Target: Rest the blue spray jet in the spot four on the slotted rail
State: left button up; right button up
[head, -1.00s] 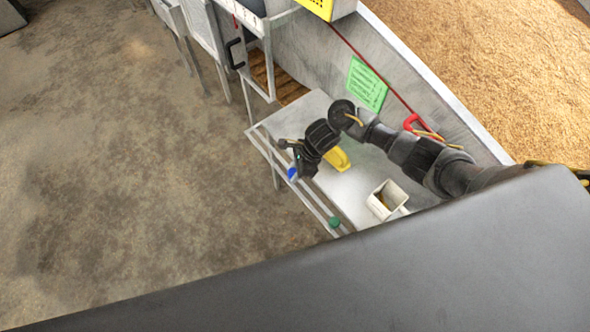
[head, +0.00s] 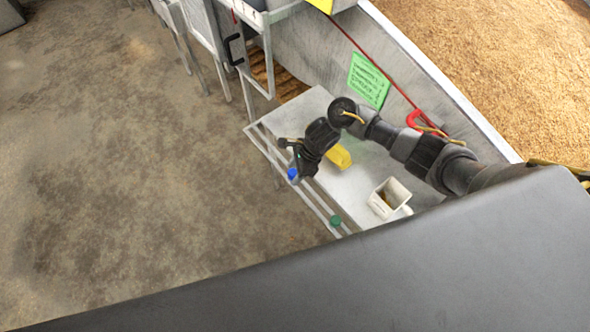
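The blue spray jet (head: 292,174) shows as a small blue spot at the slotted rail (head: 320,207), which runs along the table's front edge. I cannot read which spot of the rail it is at. My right gripper (head: 291,158) hangs over the rail right beside the blue jet. Its fingers are dark and small, so I cannot tell whether they are shut on the jet or apart from it. A green piece (head: 335,221) sits on the rail further toward the lower right. My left gripper is not in view.
A yellow object (head: 339,157) lies on the white table (head: 318,106) behind my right gripper. A white square container (head: 390,199) stands at the right. A green sheet (head: 367,80) is on the grey wall. The floor left of the rail is clear.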

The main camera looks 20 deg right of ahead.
jog(key=shift+o, duration=0.2)
jog(key=shift+d+r, duration=0.15)
jog(key=shift+r, duration=0.35)
jog(key=v, duration=0.9)
jog(key=shift+r, duration=0.35)
jog(key=shift+d, duration=0.15)
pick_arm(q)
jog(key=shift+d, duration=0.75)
